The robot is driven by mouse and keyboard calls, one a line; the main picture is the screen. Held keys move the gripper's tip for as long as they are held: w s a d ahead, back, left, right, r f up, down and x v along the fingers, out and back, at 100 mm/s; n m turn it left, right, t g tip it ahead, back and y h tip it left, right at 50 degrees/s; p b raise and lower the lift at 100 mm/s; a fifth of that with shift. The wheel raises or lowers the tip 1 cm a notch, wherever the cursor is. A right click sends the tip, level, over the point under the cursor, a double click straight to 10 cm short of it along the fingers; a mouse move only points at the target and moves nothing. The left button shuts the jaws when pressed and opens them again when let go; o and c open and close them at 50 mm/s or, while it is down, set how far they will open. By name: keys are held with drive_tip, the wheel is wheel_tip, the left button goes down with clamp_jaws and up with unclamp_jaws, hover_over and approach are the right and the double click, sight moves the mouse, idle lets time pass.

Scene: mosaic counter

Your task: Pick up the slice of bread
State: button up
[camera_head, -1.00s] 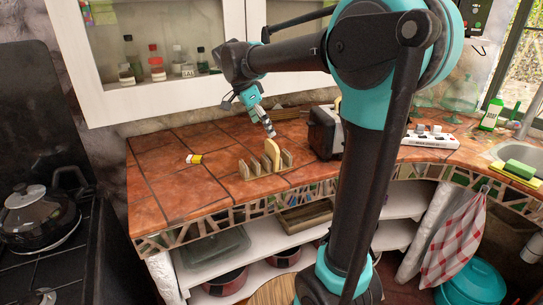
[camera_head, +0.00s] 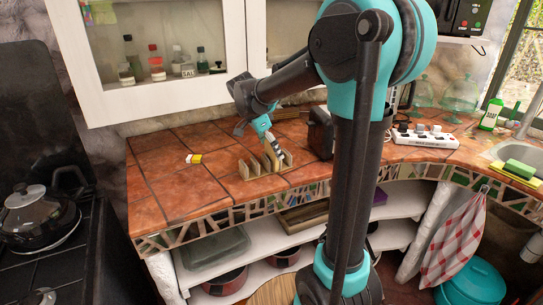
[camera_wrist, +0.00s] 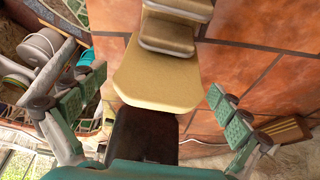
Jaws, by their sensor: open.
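The slice of bread (camera_wrist: 155,78) shows in the wrist view as a pale yellow-tan slab, between my spread fingers and apart from both. It stands in a wooden rack (camera_wrist: 176,20), which also shows on the tiled counter in the head view (camera_head: 247,170). My gripper (camera_wrist: 157,88) is open and empty, with one finger on each side of the slice. In the head view, my gripper (camera_head: 279,151) points down at the right part of the rack and hides most of the bread.
A dark appliance (camera_head: 320,132) stands close to the right of the rack. A small yellow-and-white item (camera_head: 194,158) lies on the counter to the left, with free tiles around it. A white power strip (camera_head: 425,139) lies farther right.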

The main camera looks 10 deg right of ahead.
drive_tip(key=c, duration=0.7)
drive_tip(key=shift+r, duration=0.1)
